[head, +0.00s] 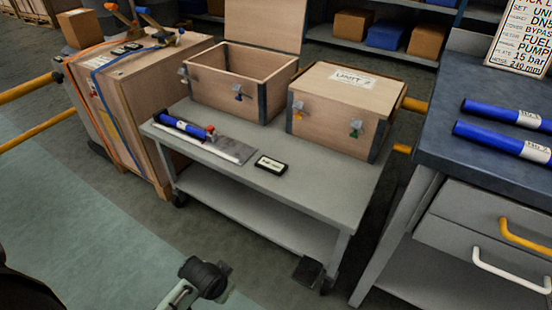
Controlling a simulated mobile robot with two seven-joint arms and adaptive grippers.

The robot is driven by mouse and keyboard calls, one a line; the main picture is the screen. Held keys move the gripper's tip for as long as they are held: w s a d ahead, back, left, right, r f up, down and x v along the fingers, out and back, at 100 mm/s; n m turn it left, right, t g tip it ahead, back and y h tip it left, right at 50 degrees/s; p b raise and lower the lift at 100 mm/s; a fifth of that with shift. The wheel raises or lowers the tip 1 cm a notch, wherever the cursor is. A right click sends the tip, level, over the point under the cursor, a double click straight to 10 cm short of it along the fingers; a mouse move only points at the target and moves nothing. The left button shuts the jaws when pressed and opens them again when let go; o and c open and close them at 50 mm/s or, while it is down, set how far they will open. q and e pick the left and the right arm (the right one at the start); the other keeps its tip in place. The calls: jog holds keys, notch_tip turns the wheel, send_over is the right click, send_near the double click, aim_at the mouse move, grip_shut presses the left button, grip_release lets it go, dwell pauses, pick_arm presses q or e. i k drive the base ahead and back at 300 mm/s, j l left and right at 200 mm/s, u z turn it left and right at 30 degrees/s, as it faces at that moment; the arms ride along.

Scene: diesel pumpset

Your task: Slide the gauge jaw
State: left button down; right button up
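A measuring tool that looks like the gauge lies on the left part of the grey cart top. It shows a blue bar (182,126), a small red piece (210,131) at the bar's right end, and a pale strip (197,143) along the front. Which part is the jaw is too small to tell. A grey plate (235,152) lies at the strip's right end. No gripper fingers show in this view, and nothing touches the gauge.
The grey cart (318,195) also carries a small black labelled device (271,166), an open wooden box (222,95) and a closed wooden box (328,122). A strapped crate (140,150) stands left. A workbench (425,150) with blue tubes (500,113) stands right. The cart's front right is clear.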

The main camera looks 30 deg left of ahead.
aim_at(212, 136)
jog(key=u, duration=1.35)
